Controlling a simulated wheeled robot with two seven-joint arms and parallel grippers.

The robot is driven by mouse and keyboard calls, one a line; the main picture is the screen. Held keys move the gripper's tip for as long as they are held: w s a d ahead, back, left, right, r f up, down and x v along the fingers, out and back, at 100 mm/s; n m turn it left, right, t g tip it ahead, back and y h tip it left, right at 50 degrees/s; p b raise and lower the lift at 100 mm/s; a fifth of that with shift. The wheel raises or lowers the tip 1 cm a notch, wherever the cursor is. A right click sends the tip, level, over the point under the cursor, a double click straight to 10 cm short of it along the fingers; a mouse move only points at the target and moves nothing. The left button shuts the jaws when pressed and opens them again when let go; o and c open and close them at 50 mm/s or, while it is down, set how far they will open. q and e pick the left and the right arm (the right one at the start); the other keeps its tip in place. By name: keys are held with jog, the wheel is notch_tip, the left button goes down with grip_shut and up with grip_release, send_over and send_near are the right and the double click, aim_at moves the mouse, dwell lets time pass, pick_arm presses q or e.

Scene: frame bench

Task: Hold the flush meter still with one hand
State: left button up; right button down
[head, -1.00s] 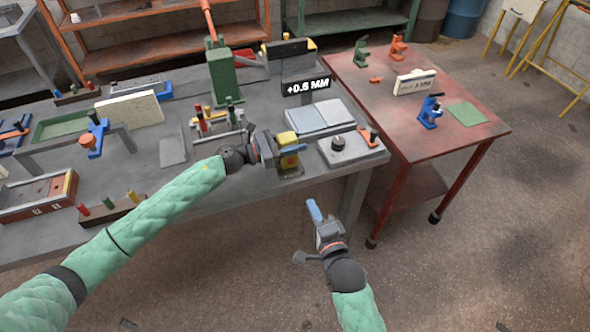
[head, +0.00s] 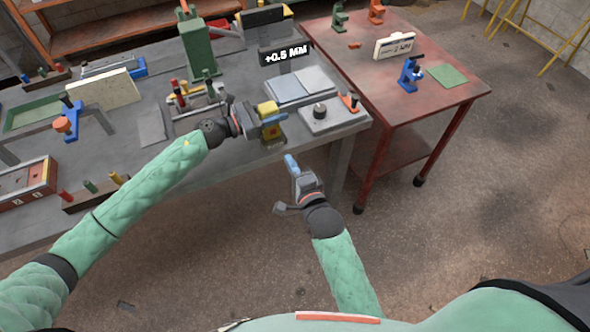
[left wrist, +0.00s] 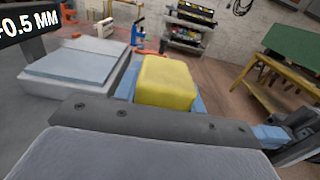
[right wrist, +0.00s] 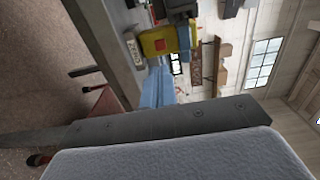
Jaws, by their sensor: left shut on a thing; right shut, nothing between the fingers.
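A yellow block-shaped device (head: 268,108), which seems to be the flush meter, stands upright at the front edge of the grey bench. My left gripper (head: 264,124) is shut on it from the left and hides part of its middle. Its yellow top (left wrist: 166,82) shows just beyond the fingers in the left wrist view. A dark readout (head: 285,55) behind it shows +0.5 MM. My right gripper (head: 292,165) is shut and empty, below and right of the device, in front of the bench. In the right wrist view its blue fingertips (right wrist: 158,88) are apart from the device (right wrist: 157,42).
Two pale plates (head: 300,86) and a grey block with a dark knob (head: 322,117) lie right of the device. A green press (head: 197,45) stands behind. A red table (head: 455,95) with a blue tool (head: 409,74) adjoins on the right.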

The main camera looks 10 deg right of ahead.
aim_at(274, 132)
jog(key=x, duration=0.9)
jog(key=shift+w+a+f, duration=0.1)
jog(key=shift+w, duration=0.1)
pick_arm(q)
jog(key=shift+o, duration=0.3)
pick_arm(e)
jog(key=shift+x, duration=1)
pick_arm(q)
jog(key=shift+o, duration=0.2)
jog(key=shift+s+f, duration=0.15)
jog(key=shift+d, duration=0.1)
jog(key=shift+s, duration=0.1)
pick_arm(e)
jog(key=shift+s, duration=0.1)
pick_arm(q)
jog(key=shift+f, duration=0.1)
pick_arm(e)
jog(key=shift+s, duration=0.2)
pick_arm(q)
jog(key=shift+w+r, duration=0.25)
jog(key=shift+c, duration=0.5)
pick_arm(e)
jog(key=v, duration=1.3)
jog(key=shift+s, duration=0.25)
